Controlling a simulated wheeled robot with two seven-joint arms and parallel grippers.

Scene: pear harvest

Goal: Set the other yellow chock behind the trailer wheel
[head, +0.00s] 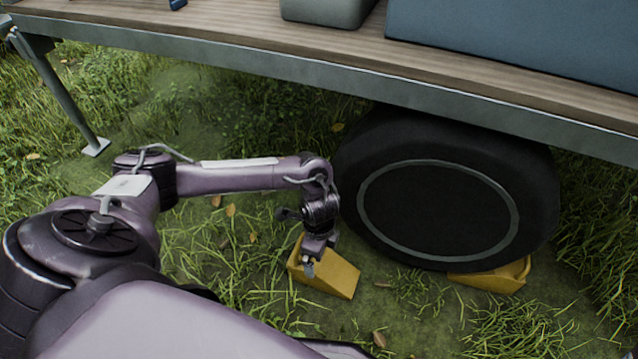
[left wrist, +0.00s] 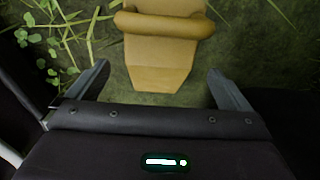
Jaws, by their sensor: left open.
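One yellow chock (head: 333,277) lies on the ground left of the black trailer wheel (head: 440,205), apart from it. My left gripper (head: 308,268) is over this chock's left part, hiding some of it. In the left wrist view the same chock (left wrist: 165,55) shows a rounded bar across it and a narrowing end between the spread fingers. The left gripper (left wrist: 158,70) is open, with no finger visibly touching the chock. A second yellow chock (head: 497,277) sits against the wheel's lower right side, partly hidden by it. My right gripper is not in view.
The trailer bed (head: 300,62) with a metal edge runs above the wheel and my arm. A support leg (head: 65,95) stands at the left. A blue box (head: 520,45) and a grey box (head: 325,10) rest on the bed. Grass and bare soil surround the wheel.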

